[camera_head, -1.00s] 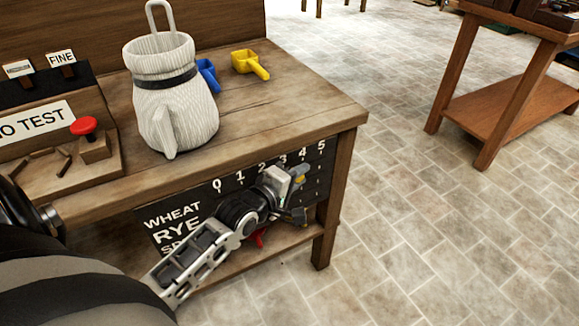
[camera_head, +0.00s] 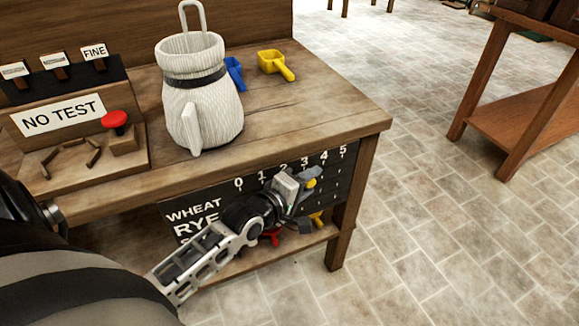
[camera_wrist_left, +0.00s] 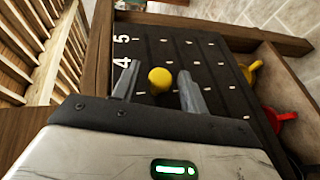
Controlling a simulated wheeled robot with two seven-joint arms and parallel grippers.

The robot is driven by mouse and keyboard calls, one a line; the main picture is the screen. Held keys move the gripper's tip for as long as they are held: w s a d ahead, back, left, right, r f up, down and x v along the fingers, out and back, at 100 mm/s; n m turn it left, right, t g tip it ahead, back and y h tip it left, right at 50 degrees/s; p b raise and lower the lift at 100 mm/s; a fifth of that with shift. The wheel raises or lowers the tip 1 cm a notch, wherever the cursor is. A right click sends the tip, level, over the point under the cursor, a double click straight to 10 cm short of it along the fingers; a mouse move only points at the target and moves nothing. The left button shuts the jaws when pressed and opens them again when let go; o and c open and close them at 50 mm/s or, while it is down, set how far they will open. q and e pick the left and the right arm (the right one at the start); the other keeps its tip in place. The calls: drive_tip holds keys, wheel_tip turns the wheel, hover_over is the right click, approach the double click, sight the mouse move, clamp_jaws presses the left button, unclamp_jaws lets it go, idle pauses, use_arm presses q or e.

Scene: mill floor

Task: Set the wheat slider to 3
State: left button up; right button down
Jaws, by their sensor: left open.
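The black slider board (camera_head: 335,180) hangs under the front of the wooden table, with rows lettered WHEAT (camera_head: 193,214) and RYE and numbers 0 to 5 along its top. A yellow round knob (camera_wrist_left: 160,80) stands out from the board in the left wrist view; it also shows in the head view (camera_head: 311,183). My left gripper (camera_wrist_left: 158,84) is open, with one finger on each side of the knob and small gaps visible. The gripper and arm hide much of the board, including any other knobs. I cannot tell the knob's exact mark. My right gripper is out of view.
Red and yellow items lie on the lower shelf. Tiled floor (camera_head: 450,240) at right is clear.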

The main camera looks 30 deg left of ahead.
use_arm(q)
drive_tip(key=p+v, duration=0.2)
drive_tip(key=v, duration=1.3)
drive_tip(key=shift+s, duration=0.15)
